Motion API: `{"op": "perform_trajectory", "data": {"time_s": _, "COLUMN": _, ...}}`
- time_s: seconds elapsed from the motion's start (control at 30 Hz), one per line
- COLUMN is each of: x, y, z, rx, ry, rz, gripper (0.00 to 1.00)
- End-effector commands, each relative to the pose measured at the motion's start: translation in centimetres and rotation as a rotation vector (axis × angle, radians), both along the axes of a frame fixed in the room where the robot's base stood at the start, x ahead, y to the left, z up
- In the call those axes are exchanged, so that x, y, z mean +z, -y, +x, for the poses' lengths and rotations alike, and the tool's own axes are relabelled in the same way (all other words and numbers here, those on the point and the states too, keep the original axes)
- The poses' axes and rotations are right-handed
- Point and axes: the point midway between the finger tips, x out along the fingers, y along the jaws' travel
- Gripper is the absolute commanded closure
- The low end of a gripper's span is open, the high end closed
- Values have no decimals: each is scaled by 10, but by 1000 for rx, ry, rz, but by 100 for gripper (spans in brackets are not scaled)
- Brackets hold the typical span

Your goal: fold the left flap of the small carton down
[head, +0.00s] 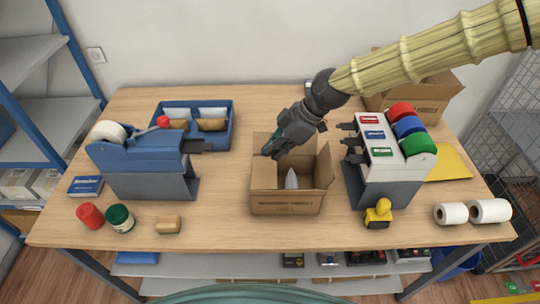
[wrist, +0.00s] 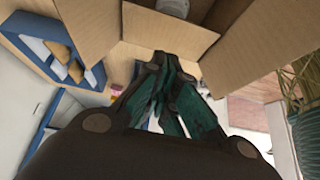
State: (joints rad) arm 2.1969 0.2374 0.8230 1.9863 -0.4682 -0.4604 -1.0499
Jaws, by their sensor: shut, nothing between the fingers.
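The small carton (head: 287,203) stands open at the front middle of the counter, with a pale grey pointed item (head: 291,179) inside. Its left flap (head: 263,171) shows at the left side; its exact angle is hard to tell. The right flap (head: 325,167) stands up and leans outward. My gripper (head: 270,153) is shut and empty, tilted down at the back left of the carton, close to the left flap. I cannot tell whether they touch. In the wrist view my teal fingers (wrist: 168,62) are close to the brown carton flaps (wrist: 168,30).
A blue tape dispenser (head: 140,165) and a blue tray (head: 226,130) stand to the left. A label station with coloured rolls (head: 393,150) stands close to the right. A larger carton (head: 425,100) is behind. A tan block (head: 168,224) lies front left.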

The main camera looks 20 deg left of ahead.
Motion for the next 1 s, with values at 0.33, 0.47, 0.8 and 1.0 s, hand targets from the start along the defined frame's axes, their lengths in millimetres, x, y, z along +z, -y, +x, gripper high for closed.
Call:
{"op": "perform_trajectory", "data": {"time_s": 0.33, "x": 42, "y": 30, "z": 10, "rx": -2, "ry": 2, "rz": 2, "gripper": 100}}
{"op": "perform_trajectory", "data": {"time_s": 0.47, "x": 55, "y": 39, "z": 12, "rx": -1, "ry": 1, "rz": 1, "gripper": 100}}
{"op": "perform_trajectory", "data": {"time_s": 0.8, "x": 66, "y": 45, "z": 13, "rx": 1, "ry": -1, "rz": 0, "gripper": 100}}
{"op": "perform_trajectory", "data": {"time_s": 1.0, "x": 66, "y": 45, "z": 14, "rx": 1, "ry": -1, "rz": 0, "gripper": 100}}
